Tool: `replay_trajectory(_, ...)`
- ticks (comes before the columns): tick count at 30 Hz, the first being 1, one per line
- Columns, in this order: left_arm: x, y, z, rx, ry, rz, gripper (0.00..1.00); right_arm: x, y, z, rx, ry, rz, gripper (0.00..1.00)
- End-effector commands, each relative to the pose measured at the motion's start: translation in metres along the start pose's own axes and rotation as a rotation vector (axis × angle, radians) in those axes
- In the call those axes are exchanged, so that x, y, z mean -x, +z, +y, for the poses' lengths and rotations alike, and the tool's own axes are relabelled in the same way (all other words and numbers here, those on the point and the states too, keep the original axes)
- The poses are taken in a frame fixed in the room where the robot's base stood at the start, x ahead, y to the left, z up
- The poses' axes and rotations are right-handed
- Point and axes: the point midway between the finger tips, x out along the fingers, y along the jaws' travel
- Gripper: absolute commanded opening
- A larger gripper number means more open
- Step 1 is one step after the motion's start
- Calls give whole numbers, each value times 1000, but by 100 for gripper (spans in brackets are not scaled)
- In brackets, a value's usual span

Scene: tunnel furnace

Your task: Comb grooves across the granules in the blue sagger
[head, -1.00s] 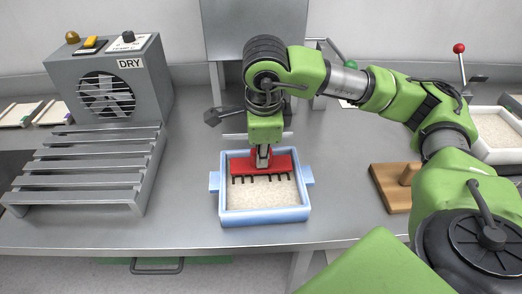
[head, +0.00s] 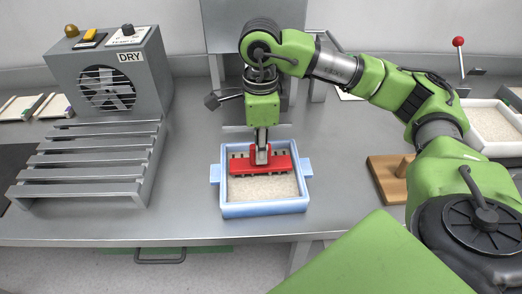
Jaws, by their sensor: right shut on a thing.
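The blue sagger (head: 265,209) stands on the grey bench in the middle of the view, a light blue square box with a lug on each side. Pale granules (head: 262,187) fill it, and their visible front part looks flat. My right gripper (head: 262,157) is shut on a red comb (head: 245,170), which lies across the back part of the sagger. Dark teeth or slots show along the comb's back edge. Whether the comb touches the granules I cannot tell. My left gripper is not in view.
A grey DRY fan unit (head: 110,85) and a slatted metal rack (head: 85,170) stand at left. A wooden block with a peg (head: 388,185) is at right, near a white tray of granules (head: 492,122). A red-knobbed lever (head: 458,42) rises behind. Bench beside the sagger is clear.

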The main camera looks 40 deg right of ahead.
Motion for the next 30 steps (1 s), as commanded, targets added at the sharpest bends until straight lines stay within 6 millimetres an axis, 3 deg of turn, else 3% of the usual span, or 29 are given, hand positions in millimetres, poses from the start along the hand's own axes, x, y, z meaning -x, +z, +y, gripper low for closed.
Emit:
replay_trajectory(6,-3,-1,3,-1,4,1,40,-1,0,-3,2,-1,-1,0)
replay_trajectory(30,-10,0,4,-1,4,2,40,-3,-1,20,0,-1,-1,0)
